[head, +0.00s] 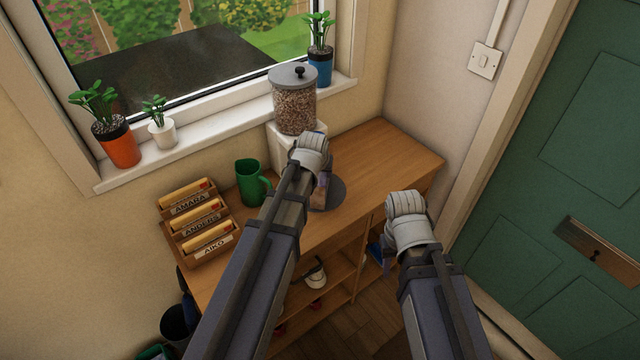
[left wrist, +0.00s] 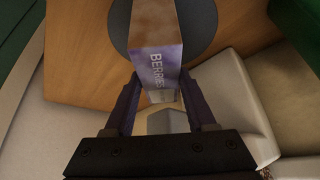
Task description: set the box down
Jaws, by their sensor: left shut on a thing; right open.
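The box (left wrist: 156,45), purple and tan with the word "BERRIES" on it, sits between the two fingers of my left gripper (left wrist: 158,88). In the head view the box (head: 321,192) is mostly hidden behind my left wrist, over a round dark grey mat (head: 337,192) on the wooden cabinet top (head: 385,160). The mat (left wrist: 202,22) also shows behind the box in the left wrist view. I cannot tell whether the box touches it. My right gripper (head: 388,247) is open, low in front of the cabinet's right side, its fingers largely hidden by its wrist.
A green mug (head: 250,184) and a letter rack (head: 200,220) stand left of the mat. A jar of pellets (head: 295,105) on a white base (head: 278,148) stands behind. Cabinet top to the right is clear. A green door (head: 570,150) is at the right.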

